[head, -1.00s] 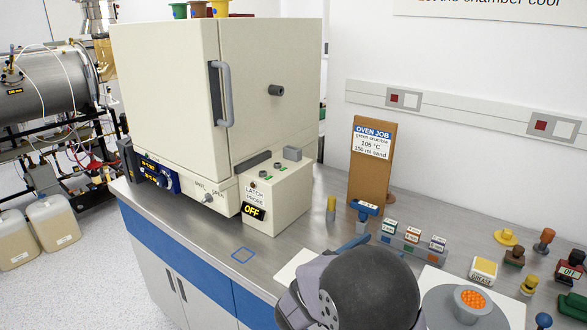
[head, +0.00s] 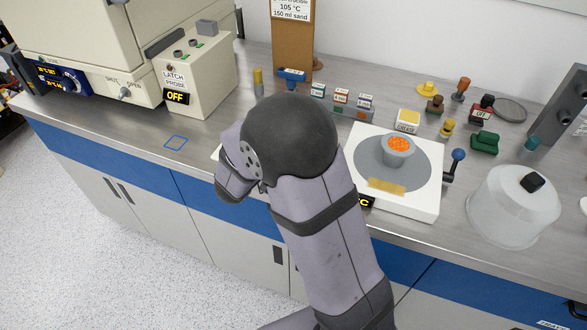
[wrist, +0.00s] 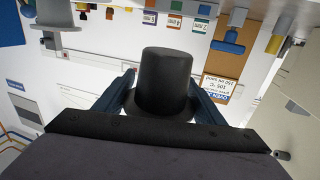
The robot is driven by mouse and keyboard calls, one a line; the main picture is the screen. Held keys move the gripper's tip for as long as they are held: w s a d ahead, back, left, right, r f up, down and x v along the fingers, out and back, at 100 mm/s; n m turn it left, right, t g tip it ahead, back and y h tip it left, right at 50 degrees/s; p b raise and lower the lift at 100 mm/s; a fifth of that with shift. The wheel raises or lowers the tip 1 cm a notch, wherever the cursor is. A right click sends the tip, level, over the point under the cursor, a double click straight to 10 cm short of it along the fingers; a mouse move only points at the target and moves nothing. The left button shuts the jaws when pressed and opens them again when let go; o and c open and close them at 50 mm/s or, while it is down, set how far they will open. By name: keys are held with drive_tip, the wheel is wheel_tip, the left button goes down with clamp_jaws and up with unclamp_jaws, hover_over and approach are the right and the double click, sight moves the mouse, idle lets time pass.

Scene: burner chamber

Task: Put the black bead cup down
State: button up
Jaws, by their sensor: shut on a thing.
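The black bead cup (wrist: 165,78) shows in the wrist view as a plain dark cylinder between the two blue fingers. My gripper (wrist: 167,98) is shut on it. What is in the cup does not show, and I cannot tell whether its base touches a surface. In the head view my own arm hides the gripper and the cup. A pale sheet or pad (head: 216,153) shows only at its edge beside my wrist.
A grey cup of orange beads (head: 398,150) stands on the round plate of a white device (head: 424,205). A labelled rack (head: 350,108) stands behind my wrist. A latch box (head: 195,75) and a blue outlined square (head: 176,142) are left. A translucent dome (head: 513,205) is right.

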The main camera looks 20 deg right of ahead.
idle(0.3)
drive_tip(key=shift+f+p, duration=0.5)
drive_tip(key=shift+f, duration=4.3)
drive_tip(key=shift+f, duration=0.15)
drive_tip(key=o, duration=1.1)
drive_tip(key=b+v, duration=0.1)
drive_tip(key=v, duration=0.2)
drive_tip(key=b+v, duration=0.1)
drive_tip(key=v, duration=0.2)
drive_tip(key=shift+a+f+b, duration=0.2)
drive_tip(key=shift+a+b, duration=0.1)
drive_tip(key=shift+b, duration=0.05)
drive_tip(key=shift+o, duration=0.3)
drive_tip(key=shift+s+a, duration=0.3)
